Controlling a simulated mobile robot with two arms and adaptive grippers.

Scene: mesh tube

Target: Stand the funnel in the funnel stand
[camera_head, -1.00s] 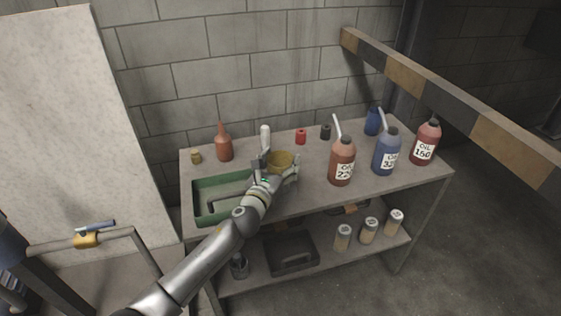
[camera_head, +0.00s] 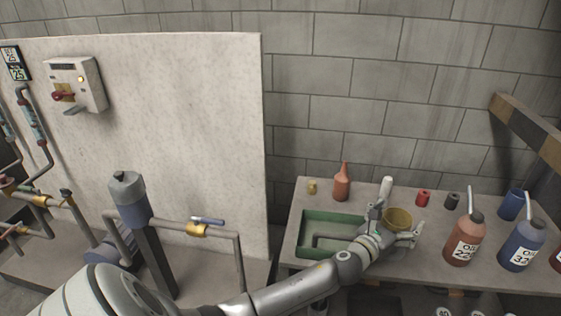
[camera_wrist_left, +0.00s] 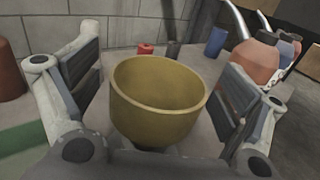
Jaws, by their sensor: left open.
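The funnel appears as a yellow-brown round cup (camera_head: 399,216) on the bench, with its wide mouth upward and close to upright. In the left wrist view the funnel (camera_wrist_left: 155,112) fills the middle, between the two fingers. My left gripper (camera_head: 396,226) is open, with one finger on each side of the funnel. In the wrist view gaps show between the finger pads and its wall. The funnel's lower end is hidden, so I cannot tell what it rests in. I cannot make out the funnel stand. My right gripper is not in view.
A green tray (camera_head: 306,233) lies left of the gripper, with a red-brown oil can (camera_head: 342,184) behind it. A white upright thing (camera_head: 386,186) stands just behind the funnel. A red can (camera_head: 423,197), dark can (camera_head: 452,201) and oil bottles (camera_head: 465,242) stand to the right.

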